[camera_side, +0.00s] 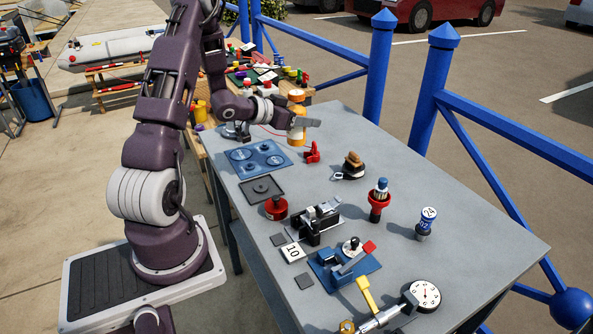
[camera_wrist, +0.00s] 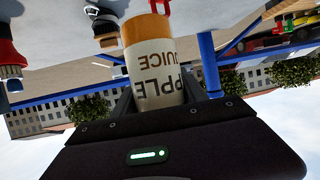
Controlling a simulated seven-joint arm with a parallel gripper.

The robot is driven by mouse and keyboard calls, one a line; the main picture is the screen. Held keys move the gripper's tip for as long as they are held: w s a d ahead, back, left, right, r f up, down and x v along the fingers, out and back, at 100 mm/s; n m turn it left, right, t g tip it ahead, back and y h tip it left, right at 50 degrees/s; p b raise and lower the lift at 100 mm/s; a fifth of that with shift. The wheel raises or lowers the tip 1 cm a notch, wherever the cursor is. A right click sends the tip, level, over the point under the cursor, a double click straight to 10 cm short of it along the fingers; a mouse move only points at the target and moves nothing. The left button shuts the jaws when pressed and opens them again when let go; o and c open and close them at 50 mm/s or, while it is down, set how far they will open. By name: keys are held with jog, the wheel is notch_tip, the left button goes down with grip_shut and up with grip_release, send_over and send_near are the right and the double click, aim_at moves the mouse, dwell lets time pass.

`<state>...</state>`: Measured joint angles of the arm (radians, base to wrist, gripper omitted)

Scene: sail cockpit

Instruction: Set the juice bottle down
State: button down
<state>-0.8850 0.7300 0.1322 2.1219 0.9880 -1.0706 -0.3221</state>
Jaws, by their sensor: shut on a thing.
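The juice bottle (camera_side: 297,135) is upright at the far end of the grey table (camera_side: 340,225), with an orange body and a pale label.
A blue plate with round recesses (camera_side: 257,158) and a red clamp-like part (camera_side: 312,153) lie close to the bottle. A dark tray (camera_side: 262,190), a black-based block (camera_side: 353,167) and a red-collared fitting (camera_side: 379,200) are nearer. Bare tabletop lies between them. Blue railings (camera_side: 430,90) run behind.

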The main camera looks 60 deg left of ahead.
jog(key=shift+m+h, duration=0.3)
jog(key=f, duration=0.3)
jog(key=d+f, duration=0.1)
jog(key=f, duration=0.6)
jog(key=shift+s+d, duration=0.15)
jog(key=shift+s, duration=0.1)
jog(key=shift+f, duration=0.1)
jog(key=c, duration=0.6)
grip_release()
